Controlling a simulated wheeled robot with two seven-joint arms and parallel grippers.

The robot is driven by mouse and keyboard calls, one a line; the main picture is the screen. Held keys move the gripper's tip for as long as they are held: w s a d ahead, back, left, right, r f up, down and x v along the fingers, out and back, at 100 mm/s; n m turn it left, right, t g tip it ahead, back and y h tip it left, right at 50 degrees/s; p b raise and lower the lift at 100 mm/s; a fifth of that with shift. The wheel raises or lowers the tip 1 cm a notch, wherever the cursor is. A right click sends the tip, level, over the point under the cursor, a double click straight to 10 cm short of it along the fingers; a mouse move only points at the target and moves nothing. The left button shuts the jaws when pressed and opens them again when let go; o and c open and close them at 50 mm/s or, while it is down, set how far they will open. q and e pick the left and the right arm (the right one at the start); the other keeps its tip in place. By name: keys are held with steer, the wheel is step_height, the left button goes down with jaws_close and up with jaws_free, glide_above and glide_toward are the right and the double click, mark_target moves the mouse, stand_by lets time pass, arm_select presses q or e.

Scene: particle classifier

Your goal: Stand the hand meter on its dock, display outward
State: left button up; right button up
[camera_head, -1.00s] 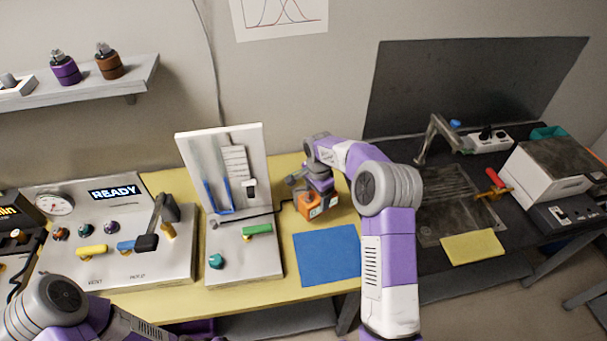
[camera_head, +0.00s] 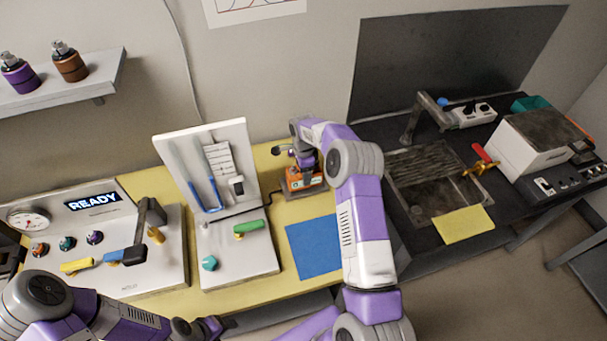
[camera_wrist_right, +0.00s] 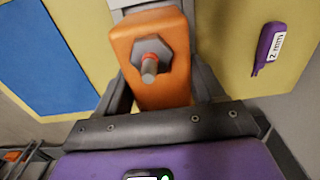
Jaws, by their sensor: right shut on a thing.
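The orange hand meter (camera_head: 297,183) is at the back of the yellow bench, to the right of the white upright panel. My right gripper (camera_head: 307,164) is shut on it from above. In the right wrist view the meter (camera_wrist_right: 150,88) lies between the fingers, with a grey hex fitting and red-ringed stem facing the camera. A low grey-brown base, apparently the dock (camera_head: 314,192), shows beneath it in the head view; whether the meter touches it I cannot tell. The display is too small to read. My left gripper (camera_head: 203,328) is low at the bottom edge, its jaws unclear.
A blue mat (camera_head: 314,246) lies in front of the meter. The white panel unit (camera_head: 245,262) with green and teal handles stands left, beside the READY console (camera_head: 150,272). A purple "2 mm" tag (camera_wrist_right: 270,45) lies on the yellow surface. A dark sink bench (camera_head: 425,225) is at right.

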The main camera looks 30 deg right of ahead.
steer(key=shift+w+d+f, duration=0.1)
steer(key=shift+f, duration=0.65)
steer(key=o, duration=1.5)
steer(key=shift+f, duration=0.15)
step_height(320, 180, up, 12)
steer(key=shift+r+p, duration=0.2)
steer(key=shift+p, duration=0.2)
